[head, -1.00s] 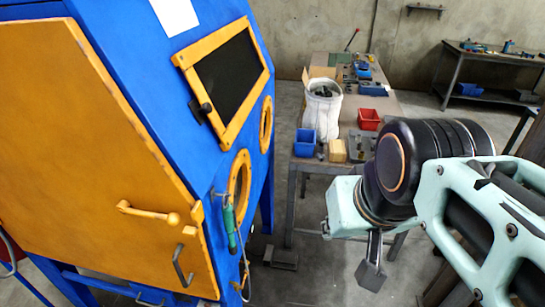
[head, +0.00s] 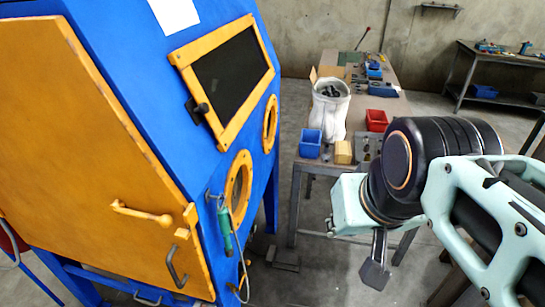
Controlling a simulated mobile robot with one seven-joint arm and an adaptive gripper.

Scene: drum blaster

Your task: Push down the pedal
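A low dark grey metal piece that looks like the pedal (head: 283,259) lies on the floor in the head view, just right of the blue blasting cabinet (head: 165,75) and near the workbench's front leg. My gripper (head: 375,274) hangs pointing down at the lower right, to the right of the pedal and apart from it in the picture. I see the gripper side-on, with its fingers overlapping, so its opening is hidden. Nothing shows held in it.
The cabinet's orange door (head: 85,150) and a hanging green-handled tool (head: 225,232) are on the left.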

